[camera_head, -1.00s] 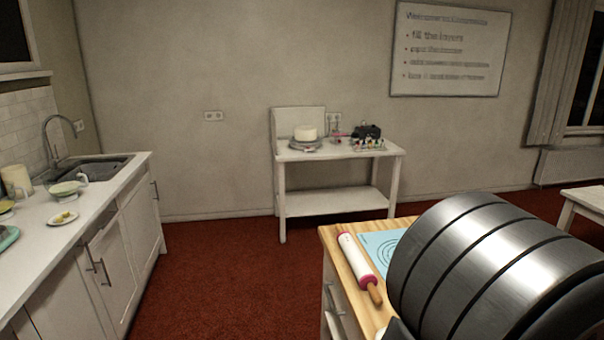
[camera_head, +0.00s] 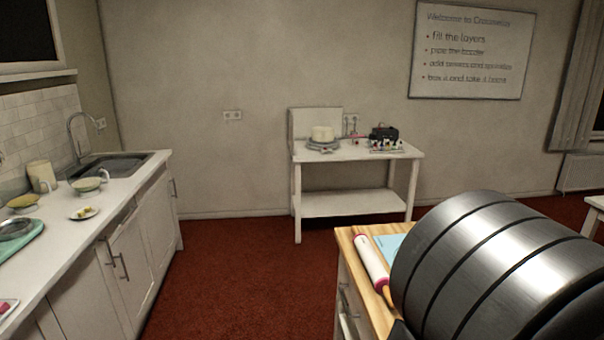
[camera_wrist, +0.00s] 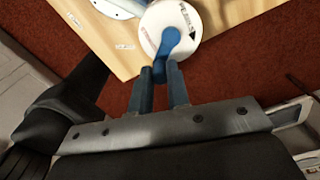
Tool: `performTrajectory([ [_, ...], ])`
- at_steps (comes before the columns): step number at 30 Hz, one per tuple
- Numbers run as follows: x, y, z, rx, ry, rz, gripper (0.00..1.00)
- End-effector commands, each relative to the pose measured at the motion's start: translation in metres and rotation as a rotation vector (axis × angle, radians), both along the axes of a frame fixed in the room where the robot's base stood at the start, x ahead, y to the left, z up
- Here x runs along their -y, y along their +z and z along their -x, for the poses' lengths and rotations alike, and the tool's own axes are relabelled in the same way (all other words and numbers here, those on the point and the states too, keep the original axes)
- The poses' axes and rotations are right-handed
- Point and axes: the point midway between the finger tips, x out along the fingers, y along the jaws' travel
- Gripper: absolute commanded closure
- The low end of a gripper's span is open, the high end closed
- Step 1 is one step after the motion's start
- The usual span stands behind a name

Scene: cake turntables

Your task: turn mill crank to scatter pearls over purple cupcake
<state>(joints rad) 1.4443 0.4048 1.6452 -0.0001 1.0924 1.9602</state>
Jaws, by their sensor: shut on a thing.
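In the wrist view my gripper (camera_wrist: 160,82) has its two blue fingers close together at the near end of a blue crank (camera_wrist: 171,40). The gripper is shut on the crank's end. The crank lies over the round white top of the mill (camera_wrist: 151,27), which carries a black arrow and some lettering. The mill is at the edge of a wooden worktop (camera_wrist: 110,48). No purple cupcake or pearls show in either view. In the head view my own arm fills the lower right, and my gripper is hidden there.
A rolling pin (camera_head: 373,265) lies on the wooden worktop beside a light blue mat (camera_head: 389,245). A counter with a sink (camera_head: 116,166) runs along the left. Red floor (camera_head: 239,266) lies clear between.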

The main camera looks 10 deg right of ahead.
Motion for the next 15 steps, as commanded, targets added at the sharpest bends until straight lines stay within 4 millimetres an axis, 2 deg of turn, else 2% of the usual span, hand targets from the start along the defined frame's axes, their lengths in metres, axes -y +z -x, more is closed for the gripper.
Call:
performTrajectory([
  [6, -0.0049, 0.0007, -0.0106, 0.001, 0.002, 0.003, 0.99],
  [15, -0.0050, 0.0007, -0.0116, 0.001, 0.001, 0.003, 0.99],
])
